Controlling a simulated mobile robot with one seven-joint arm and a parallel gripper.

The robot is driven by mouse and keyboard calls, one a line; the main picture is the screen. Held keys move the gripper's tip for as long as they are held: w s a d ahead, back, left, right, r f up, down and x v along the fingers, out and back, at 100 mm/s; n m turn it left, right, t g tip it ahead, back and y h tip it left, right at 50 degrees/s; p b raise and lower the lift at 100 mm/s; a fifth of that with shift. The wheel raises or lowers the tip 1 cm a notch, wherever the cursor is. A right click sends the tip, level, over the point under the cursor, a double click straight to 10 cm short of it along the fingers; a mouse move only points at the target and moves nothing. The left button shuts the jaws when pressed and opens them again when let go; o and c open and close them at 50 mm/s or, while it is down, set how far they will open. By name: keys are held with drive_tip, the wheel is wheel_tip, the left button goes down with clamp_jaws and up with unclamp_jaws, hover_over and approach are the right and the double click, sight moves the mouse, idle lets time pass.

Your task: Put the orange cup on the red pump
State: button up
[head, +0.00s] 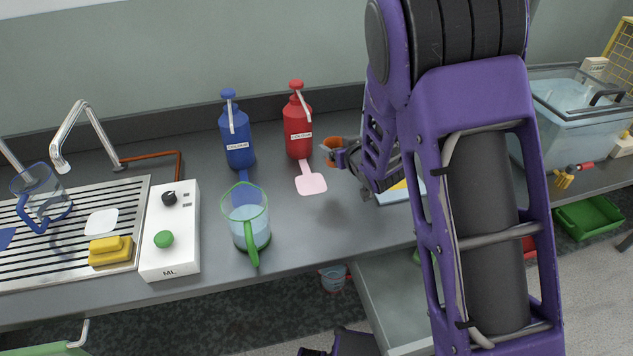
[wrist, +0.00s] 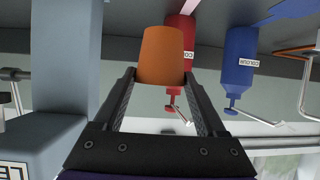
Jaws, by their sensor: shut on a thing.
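The orange cup (head: 327,152) is held above the counter, just right of the red pump. In the wrist view the orange cup (wrist: 160,52) sits between the two fingers. My gripper (head: 341,157) is shut on it, and the fingers also show in the wrist view (wrist: 160,76). The red pump (head: 297,128) stands upright on the counter with its head and spout on top. In the wrist view, which is upside down, the red pump (wrist: 182,87) is partly hidden behind the cup. The cup and the pump look apart.
A blue pump (head: 237,140) stands left of the red one. A clear jug with a green handle (head: 247,222) and a white control box (head: 171,232) are nearer. A pink pad (head: 311,184) lies before the red pump. A glass tank (head: 575,115) is at right.

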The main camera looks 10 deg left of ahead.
drive_tip(key=a+n+g+y, duration=0.1)
drive_tip(key=a+n+y, duration=0.1)
drive_tip(key=a, duration=0.4)
drive_tip(key=shift+a+f+b, duration=0.15)
drive_tip(key=shift+f+b, duration=0.55)
drive_tip(key=shift+f, duration=3.75)
drive_tip(key=shift+f, duration=0.2)
drive_tip(key=o, duration=1.3)
drive_tip(key=shift+r, duration=0.1)
drive_tip(key=shift+c, duration=0.2)
drive_tip(key=shift+r, duration=0.2)
drive_tip(key=v, duration=1.2)
